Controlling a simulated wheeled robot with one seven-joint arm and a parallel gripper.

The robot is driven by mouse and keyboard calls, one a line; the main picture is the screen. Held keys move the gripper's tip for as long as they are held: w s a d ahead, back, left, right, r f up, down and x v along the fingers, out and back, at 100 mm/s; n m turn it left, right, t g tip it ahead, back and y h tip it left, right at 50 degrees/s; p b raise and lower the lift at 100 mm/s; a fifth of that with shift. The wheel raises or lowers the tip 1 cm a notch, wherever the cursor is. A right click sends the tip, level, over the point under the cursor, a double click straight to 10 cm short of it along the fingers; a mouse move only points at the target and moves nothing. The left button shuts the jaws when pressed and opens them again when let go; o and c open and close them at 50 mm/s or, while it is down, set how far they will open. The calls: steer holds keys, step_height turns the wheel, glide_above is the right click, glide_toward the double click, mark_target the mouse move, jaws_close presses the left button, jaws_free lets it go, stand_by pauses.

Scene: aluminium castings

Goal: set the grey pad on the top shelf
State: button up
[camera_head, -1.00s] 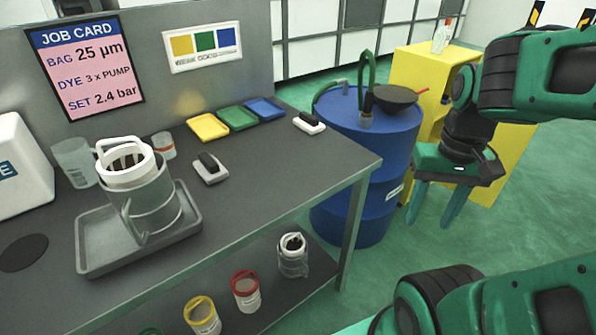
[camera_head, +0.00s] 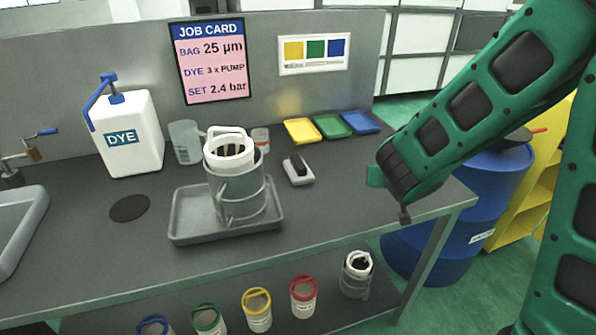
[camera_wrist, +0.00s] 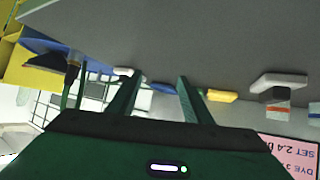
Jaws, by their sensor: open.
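A light grey pad with a black block on top (camera_head: 298,170) lies on the dark bench, right of the metal jug. It also seems to show upside down at the right of the wrist view (camera_wrist: 280,82). A second, whiter pad (camera_wrist: 123,72) shows small in the wrist view and is hidden by my arm in the head view. My gripper (camera_wrist: 160,92) is open and empty, its fingers apart over the bench. In the head view my arm hides most of it. A yellow cabinet with shelves (camera_head: 540,195) stands at the far right, partly hidden by my arm.
A metal jug (camera_head: 240,195) with a white basket stands in a grey tray (camera_head: 182,225). Yellow, green and blue dishes (camera_head: 331,126) lie at the back. A blue drum (camera_head: 500,190) stands beyond the bench's right end. Several jars (camera_head: 257,310) stand on the lower shelf.

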mark_target(299, 162)
steer(key=a+n+y, duration=0.1)
steer(key=a, duration=0.2)
steer(key=w+a+t+y, duration=0.1)
steer(key=a, duration=0.3)
steer(key=w+a+n+t+y, duration=0.1)
steer(key=a, duration=0.3)
steer(key=shift+a+f+n, duration=0.1)
steer(key=shift+f+n, duration=0.15)
steer(key=shift+n, duration=0.05)
steer(key=a+y, duration=0.1)
steer(key=a, duration=0.2)
steer(key=a+n+y, duration=0.1)
steer(key=a, duration=0.2)
steer(key=a+n+t+y, duration=0.1)
steer(key=a, duration=0.2)
steer(key=shift+s+a+y, duration=0.35)
steer(key=shift+s+y, duration=0.05)
steer(key=x, duration=0.4)
steer(key=shift+w, duration=0.2)
steer(key=shift+r+x, duration=0.2)
steer(key=shift+x, duration=1.3)
steer(key=shift+r+x, duration=0.2)
steer(key=shift+x, duration=1.3)
steer(key=shift+w, duration=0.15)
jaws_close()
